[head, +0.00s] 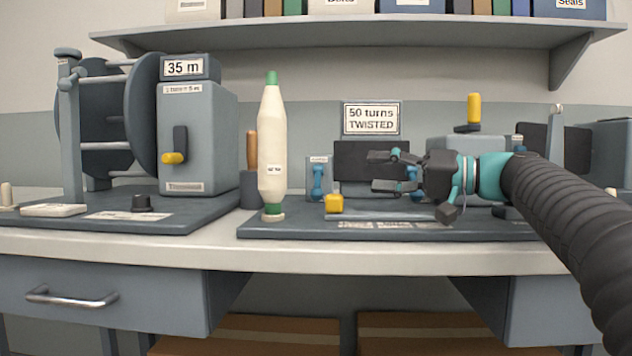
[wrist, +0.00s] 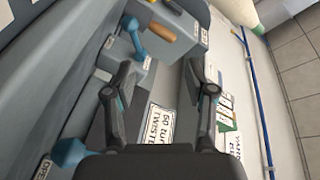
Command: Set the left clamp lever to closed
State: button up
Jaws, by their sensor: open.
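The left clamp lever (head: 318,181) is blue and stands roughly upright on the front of a small grey labelled block (head: 311,161). In the wrist view the same lever (wrist: 134,36) shows at the top, beyond my fingers. Its label is too small to read. My gripper (head: 378,171) is open and empty, to the right of the left lever and apart from it, with its fingers pointing left. In the wrist view its fingers (wrist: 160,78) are spread. A second blue lever (wrist: 68,152) lies at the lower left of the wrist view, near a partly seen "OPEN" label.
A tall cream bobbin (head: 271,150) stands left of the left clamp. A sign reading "50 turns TWISTED" (head: 371,119) stands behind my gripper. A "35 m" winder box (head: 198,135) is further left.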

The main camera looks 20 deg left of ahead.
aim_at(317, 184)
jog(key=a, duration=0.8)
jog(key=w+a, duration=0.1)
jog(key=a, duration=0.4)
jog(key=shift+w, duration=0.1)
grip_shut()
grip_release()
